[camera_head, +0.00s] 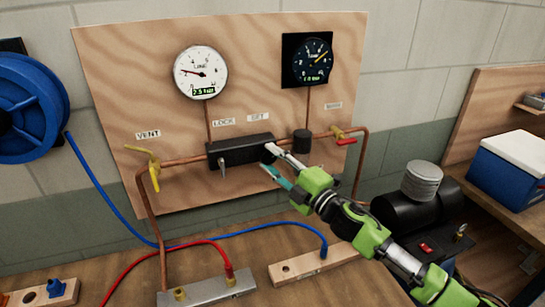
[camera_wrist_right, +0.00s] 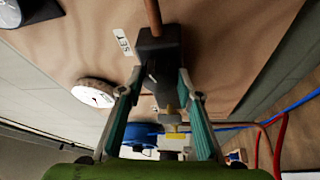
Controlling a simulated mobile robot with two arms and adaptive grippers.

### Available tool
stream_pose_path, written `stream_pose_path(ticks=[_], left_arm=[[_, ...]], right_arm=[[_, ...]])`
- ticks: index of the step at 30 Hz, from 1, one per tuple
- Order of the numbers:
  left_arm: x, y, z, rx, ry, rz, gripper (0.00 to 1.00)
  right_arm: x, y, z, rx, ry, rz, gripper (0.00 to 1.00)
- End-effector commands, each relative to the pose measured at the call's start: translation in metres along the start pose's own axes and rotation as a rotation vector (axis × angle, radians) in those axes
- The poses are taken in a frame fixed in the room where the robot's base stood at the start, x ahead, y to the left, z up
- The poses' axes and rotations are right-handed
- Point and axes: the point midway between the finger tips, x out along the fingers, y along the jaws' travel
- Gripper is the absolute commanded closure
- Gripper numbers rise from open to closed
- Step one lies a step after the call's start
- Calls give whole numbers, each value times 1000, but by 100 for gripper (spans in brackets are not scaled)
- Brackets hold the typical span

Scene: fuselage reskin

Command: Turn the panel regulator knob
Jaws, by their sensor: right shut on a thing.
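The black regulator block (camera_head: 238,151) is fixed to the wooden panel, in line with a copper pipe. A small lever (camera_head: 222,165) hangs from its front below the LOCK label. My right gripper (camera_head: 269,158) is at the block's right end, below the SET label (camera_head: 258,117). In the right wrist view its two fingers lie on either side of a dark part of the regulator (camera_wrist_right: 160,45), and my right gripper (camera_wrist_right: 160,74) is shut on it. This is where the regulator knob sits; the fingers mostly hide it in the head view. My left gripper is not in view.
A white gauge (camera_head: 201,73) and a black gauge (camera_head: 308,60) hang above. A yellow vent valve (camera_head: 154,168) is left, and a red-handled valve (camera_head: 344,136) right. Blue and red hoses cross the bench below. A black compressor (camera_head: 405,210) stands at right.

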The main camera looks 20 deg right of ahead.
Motion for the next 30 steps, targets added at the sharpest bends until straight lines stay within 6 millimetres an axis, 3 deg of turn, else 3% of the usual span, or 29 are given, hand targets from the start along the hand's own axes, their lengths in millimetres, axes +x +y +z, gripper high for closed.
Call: stream_pose_path(ticks=[11, 12, 14, 25, 30], left_arm=[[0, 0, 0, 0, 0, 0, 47], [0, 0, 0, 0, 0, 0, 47], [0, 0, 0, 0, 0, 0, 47], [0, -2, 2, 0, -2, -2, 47], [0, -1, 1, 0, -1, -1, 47]], right_arm=[[0, -2, 0, -5, -1, -4, 89], [0, -2, 0, -4, -1, -4, 63], [0, -2, 0, -4, -1, -4, 51], [-2, -1, 0, -3, 0, -2, 51], [-17, -2, 0, -2, 0, -4, 51]])
